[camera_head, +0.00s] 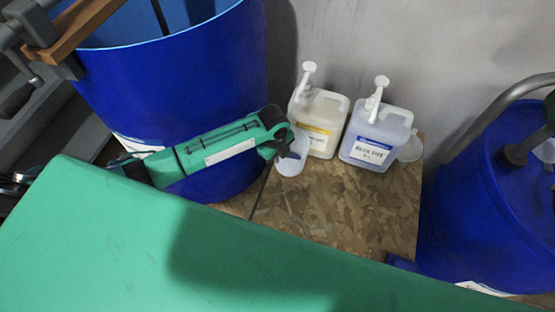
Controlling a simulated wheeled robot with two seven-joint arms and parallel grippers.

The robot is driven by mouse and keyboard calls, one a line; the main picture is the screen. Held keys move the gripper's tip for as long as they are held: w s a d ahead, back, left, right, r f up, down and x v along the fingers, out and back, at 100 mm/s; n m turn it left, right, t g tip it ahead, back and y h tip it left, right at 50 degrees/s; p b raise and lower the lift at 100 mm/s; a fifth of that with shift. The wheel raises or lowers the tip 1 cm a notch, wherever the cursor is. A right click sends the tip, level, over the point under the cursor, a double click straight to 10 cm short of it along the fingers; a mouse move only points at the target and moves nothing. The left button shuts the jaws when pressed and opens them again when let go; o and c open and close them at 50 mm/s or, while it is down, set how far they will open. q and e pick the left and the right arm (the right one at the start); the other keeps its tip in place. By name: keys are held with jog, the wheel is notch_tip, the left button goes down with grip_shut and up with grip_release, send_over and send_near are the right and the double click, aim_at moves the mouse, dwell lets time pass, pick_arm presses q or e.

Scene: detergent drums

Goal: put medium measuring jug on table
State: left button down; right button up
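A small white measuring jug (291,164) is at the left part of the wood-chip table (345,205), beside a pump bottle. My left gripper (291,149) reaches in from the left, and its dark fingers overlap the top of this jug. I cannot tell whether they grip it, or whether the jug rests on the table. Another pale, see-through jug (411,149) stands at the table's right edge, partly hidden by a bottle. I cannot tell which jug is the medium one. My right gripper is not in view.
Two pump bottles, one yellow-labelled (318,118) and one blue-labelled (375,138), stand at the table's back by the wall. A large blue drum (190,85) is at left, another (475,225) at right. The table's front middle is clear.

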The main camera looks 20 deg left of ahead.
aim_at(278, 165)
pick_arm(q)
notch_tip(278, 165, down, 4)
jog(key=shift+w+r+p, duration=0.15)
jog(key=shift+r+p, duration=0.1)
jog(key=shift+p, duration=0.35)
jog(key=shift+f, duration=0.4)
jog(key=c, duration=1.7)
grip_release()
jog(key=r, duration=0.8)
jog(key=r+b, duration=0.1)
jog(key=r, duration=0.3)
jog(key=shift+s+a+r, duration=0.1)
jog(key=shift+s+a, duration=0.15)
jog(key=shift+s, duration=0.1)
